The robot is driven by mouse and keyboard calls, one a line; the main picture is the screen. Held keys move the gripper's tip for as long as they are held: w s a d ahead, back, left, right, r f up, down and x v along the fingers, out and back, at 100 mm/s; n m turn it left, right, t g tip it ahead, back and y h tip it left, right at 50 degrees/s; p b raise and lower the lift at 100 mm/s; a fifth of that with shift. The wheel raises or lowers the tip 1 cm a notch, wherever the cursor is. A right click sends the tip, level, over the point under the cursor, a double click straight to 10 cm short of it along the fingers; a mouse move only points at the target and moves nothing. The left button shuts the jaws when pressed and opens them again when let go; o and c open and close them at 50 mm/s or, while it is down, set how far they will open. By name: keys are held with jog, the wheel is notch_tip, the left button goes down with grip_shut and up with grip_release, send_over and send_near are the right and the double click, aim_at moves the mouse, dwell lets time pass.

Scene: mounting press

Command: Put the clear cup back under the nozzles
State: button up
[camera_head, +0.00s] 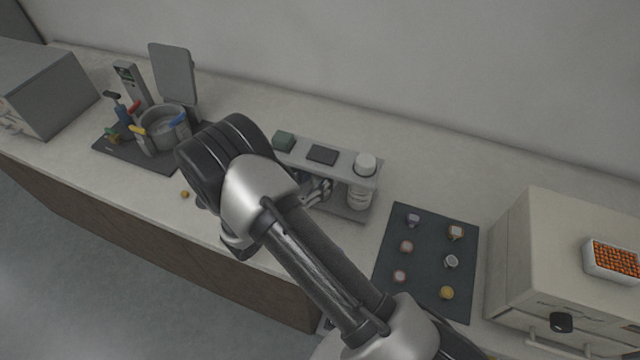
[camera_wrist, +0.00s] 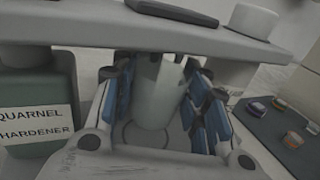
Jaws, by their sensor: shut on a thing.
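The clear cup (camera_wrist: 158,98) is upright between the blue-padded fingers of my gripper (camera_wrist: 163,82) in the wrist view, and the fingers are shut on it. It is under the grey top shelf of the dispenser stand (camera_wrist: 190,36), above or on the stand's base; I cannot tell whether it touches. A circle outline shows on the base around the cup's lower end. The nozzles themselves are not clearly visible. In the head view, the stand (camera_head: 345,165) is partly covered by my arm, and the cup cannot be made out.
A green bottle labelled Quarnel Hardener (camera_wrist: 40,105) stands close left of my gripper. A white-capped container (camera_head: 359,195) stands at the stand's right end. A dark mat (camera_head: 425,262) with several small round pieces lies to the right, beside a cream machine (camera_head: 520,260).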

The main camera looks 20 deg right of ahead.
aim_at(314, 188)
jog(key=shift+f+b, duration=0.5)
jog(key=shift+f, duration=1)
jog(key=shift+f, duration=0.1)
jog(key=shift+f, duration=0.15)
jog(key=o, duration=1)
jog(key=shift+r, duration=0.2)
